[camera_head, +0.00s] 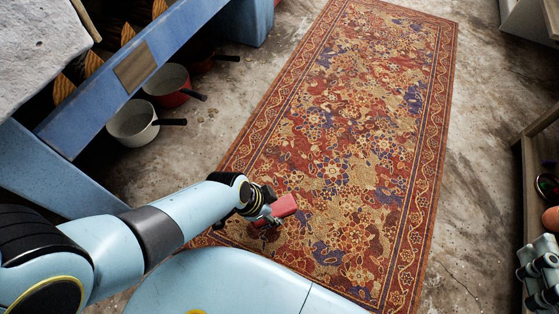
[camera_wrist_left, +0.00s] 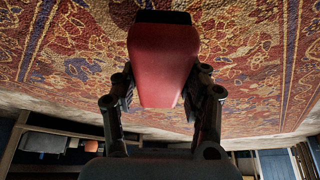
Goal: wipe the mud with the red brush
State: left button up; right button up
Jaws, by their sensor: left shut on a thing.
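My left gripper (camera_head: 268,208) reaches in from the left in the head view, low over the patterned rug. It is shut on the red brush (camera_head: 284,205), a red block. In the left wrist view the red brush (camera_wrist_left: 163,62) sits between the two dark fingers of my left gripper (camera_wrist_left: 163,92). The brush has a dark strip at its top end, and its bristles cannot be made out. I cannot tell whether the brush touches the rug. No mud patch stands out clearly in either view.
The rug (camera_head: 340,120) covers the middle of the stained concrete floor (camera_head: 480,200). A blue bench frame (camera_head: 160,45) and grey stone slab (camera_head: 40,45) stand at left. A white pot (camera_head: 133,123) and a red pot (camera_head: 168,85) sit beneath. Wooden shelving (camera_head: 530,150) stands at right.

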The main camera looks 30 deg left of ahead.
pick_arm(q)
jog(key=shift+r, duration=0.3)
jog(key=shift+r+p, duration=0.4)
jog(key=shift+p, duration=0.2)
jog(key=shift+r, duration=0.2)
jog(key=shift+w+r+p, duration=0.15)
jog(key=shift+r+p, duration=0.75)
jog(key=shift+p, duration=0.05)
jog(key=shift+r, duration=0.25)
jog(key=shift+r+p, duration=0.1)
jog(key=shift+p, duration=0.3)
jog(key=shift+s, duration=0.2)
pick_arm(e)
jog(key=s+f+m+g+h, duration=0.1)
jog(key=s+f+g, duration=0.5)
jog(key=g, duration=0.1)
jog(key=shift+s+d, duration=0.3)
jog(key=shift+d, duration=0.15)
